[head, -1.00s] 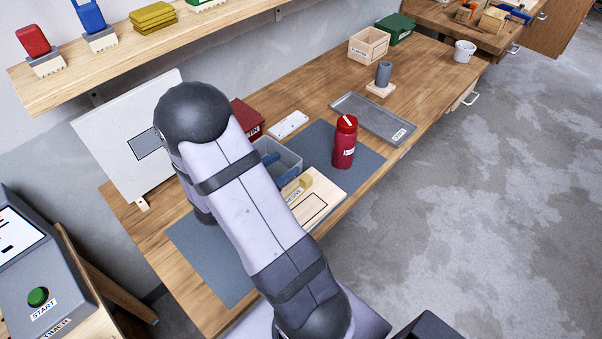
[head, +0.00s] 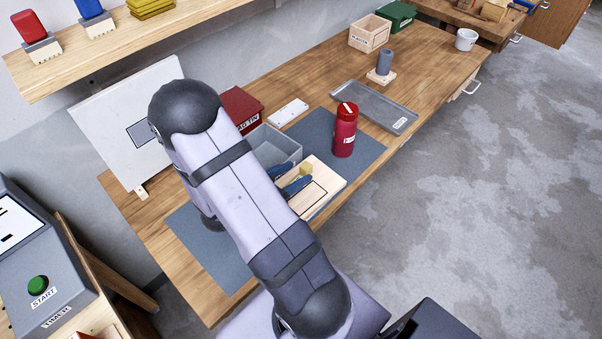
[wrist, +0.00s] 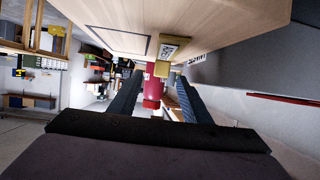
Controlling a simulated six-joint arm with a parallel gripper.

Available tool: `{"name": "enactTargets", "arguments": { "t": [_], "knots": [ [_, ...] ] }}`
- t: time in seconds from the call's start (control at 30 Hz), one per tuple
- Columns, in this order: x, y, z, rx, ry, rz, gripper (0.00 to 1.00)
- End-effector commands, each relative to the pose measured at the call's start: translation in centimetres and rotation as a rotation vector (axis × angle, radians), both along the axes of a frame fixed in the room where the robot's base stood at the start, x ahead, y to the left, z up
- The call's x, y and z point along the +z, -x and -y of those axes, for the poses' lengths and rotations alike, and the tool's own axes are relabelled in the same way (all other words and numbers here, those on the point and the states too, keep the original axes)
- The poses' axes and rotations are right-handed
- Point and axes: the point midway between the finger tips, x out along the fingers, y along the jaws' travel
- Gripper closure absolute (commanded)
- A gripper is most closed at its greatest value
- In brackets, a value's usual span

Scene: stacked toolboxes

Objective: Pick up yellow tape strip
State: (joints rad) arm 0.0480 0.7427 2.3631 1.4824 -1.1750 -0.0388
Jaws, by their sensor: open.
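A small yellow piece (head: 306,169), which I take for the tape strip, is at the far edge of a light wooden board (head: 325,174) on the bench. In the wrist view the yellow piece (wrist: 163,68) shows close up against the board (wrist: 215,18), with a pale printed label beside it. My gripper (head: 291,177) is open, its two blue fingers near the yellow piece. In the wrist view my gripper (wrist: 158,80) has one finger on each side of the yellow piece's line. Whether they touch it I cannot tell. My arm hides part of the bench.
A grey open bin (head: 275,150) stands just behind the fingers. A red bottle (head: 345,135) stands upright on the dark mat (head: 368,155) to the right. A grey tray (head: 375,108) and a red box (head: 240,104) are farther back. The mat's front left is bare.

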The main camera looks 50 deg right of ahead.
Motion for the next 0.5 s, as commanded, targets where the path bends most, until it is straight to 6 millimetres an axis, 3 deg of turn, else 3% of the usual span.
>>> {"name": "enactTargets", "arguments": {
  "t": [0.3,0.5],
  "knots": [
    [-1.1,-0.3,3.6,-0.004,-0.001,-0.002,0.56],
    [-1.5,-0.4,4.4,-0.001,-0.001,0.000,0.56]
  ]
}}
